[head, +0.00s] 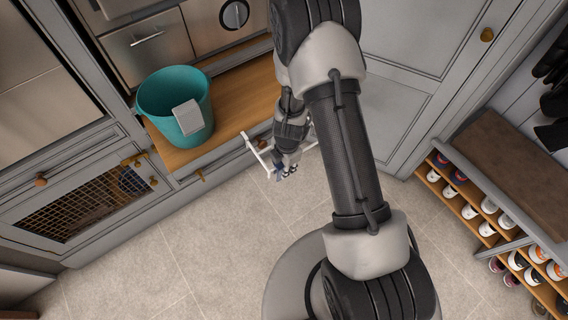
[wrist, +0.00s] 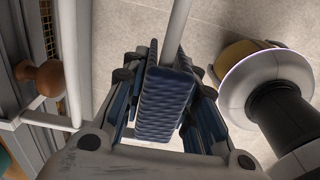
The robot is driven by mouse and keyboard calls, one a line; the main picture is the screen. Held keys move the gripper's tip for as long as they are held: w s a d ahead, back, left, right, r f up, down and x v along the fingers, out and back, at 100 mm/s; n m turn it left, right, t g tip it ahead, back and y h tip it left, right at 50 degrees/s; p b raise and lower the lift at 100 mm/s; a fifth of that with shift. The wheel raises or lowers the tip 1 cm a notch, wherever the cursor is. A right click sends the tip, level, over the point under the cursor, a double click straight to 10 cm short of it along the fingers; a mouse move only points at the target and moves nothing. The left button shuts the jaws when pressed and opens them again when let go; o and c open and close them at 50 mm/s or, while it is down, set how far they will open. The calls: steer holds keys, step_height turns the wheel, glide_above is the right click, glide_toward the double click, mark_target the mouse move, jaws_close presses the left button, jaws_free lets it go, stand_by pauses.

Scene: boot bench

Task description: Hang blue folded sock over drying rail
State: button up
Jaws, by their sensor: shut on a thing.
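The blue folded sock (wrist: 170,98) is pinched between the fingers of my gripper (wrist: 166,125) in the wrist view. The white drying rail (wrist: 178,30) runs from the top of that view to the sock's far end, in line with its fold. The sock appears to sit astride the bar, but the contact under it is hidden. In the head view my gripper (head: 286,172) is at the white rail frame (head: 256,153) in front of the bench, and only a small bit of blue shows there. The fingers are closed on the sock.
A teal bucket (head: 176,108) with a pale tag stands on the wooden bench top (head: 228,98). A mesh-fronted cabinet (head: 85,204) is at left, with a round wooden knob (wrist: 40,78) near the rail. A shoe rack (head: 480,205) stands at right. The tiled floor is clear.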

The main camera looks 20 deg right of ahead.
steer(key=o, duration=1)
steer(key=shift+r, duration=0.1)
steer(key=r, duration=0.8)
steer(key=s+r, duration=0.1)
steer(key=r, duration=0.2)
steer(key=shift+s+d+r, duration=0.1)
steer(key=shift+d+r, duration=0.1)
steer(key=shift+r, duration=0.2)
